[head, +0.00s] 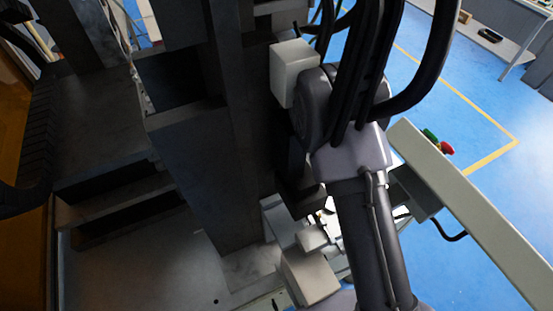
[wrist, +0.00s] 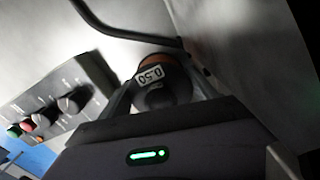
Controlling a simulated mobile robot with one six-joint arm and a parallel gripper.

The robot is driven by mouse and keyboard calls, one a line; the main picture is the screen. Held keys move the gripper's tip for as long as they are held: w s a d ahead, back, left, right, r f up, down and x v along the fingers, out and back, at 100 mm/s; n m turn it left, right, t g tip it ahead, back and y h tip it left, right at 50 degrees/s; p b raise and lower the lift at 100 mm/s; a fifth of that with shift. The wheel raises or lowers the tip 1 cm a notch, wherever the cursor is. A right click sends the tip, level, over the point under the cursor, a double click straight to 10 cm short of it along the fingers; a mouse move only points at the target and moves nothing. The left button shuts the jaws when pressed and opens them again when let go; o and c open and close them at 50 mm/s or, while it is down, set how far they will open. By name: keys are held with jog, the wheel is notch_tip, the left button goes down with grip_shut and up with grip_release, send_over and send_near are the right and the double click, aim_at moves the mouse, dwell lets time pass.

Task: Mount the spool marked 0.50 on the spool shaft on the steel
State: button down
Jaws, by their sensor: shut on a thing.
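The spool marked 0.50 (wrist: 150,75) shows in the wrist view, with a dark body, a copper-coloured band and a white label. My gripper (wrist: 160,88) is shut on it, with one finger on each side. The spool's far side is hidden from the wrist camera. I cannot make out the spool shaft in either view. In the head view my arm and the machine's dark columns hide the gripper and the spool.
In the wrist view a control panel (wrist: 60,105) with knobs and coloured buttons is at left. A dark bent rod (wrist: 125,34) runs above the spool, near a grey wall (wrist: 225,45). In the head view, a pale beam (head: 470,215) lies right of my arm; blue floor (head: 420,70) is open beyond.

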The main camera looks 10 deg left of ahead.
jog(key=shift+f, duration=0.4)
jog(key=shift+c, duration=0.2)
grip_release()
jog(key=shift+r, duration=0.1)
notch_tip(320, 180, up, 17)
jog(key=p, duration=0.2)
jog(key=shift+r+p, duration=0.15)
jog(key=shift+p, duration=0.2)
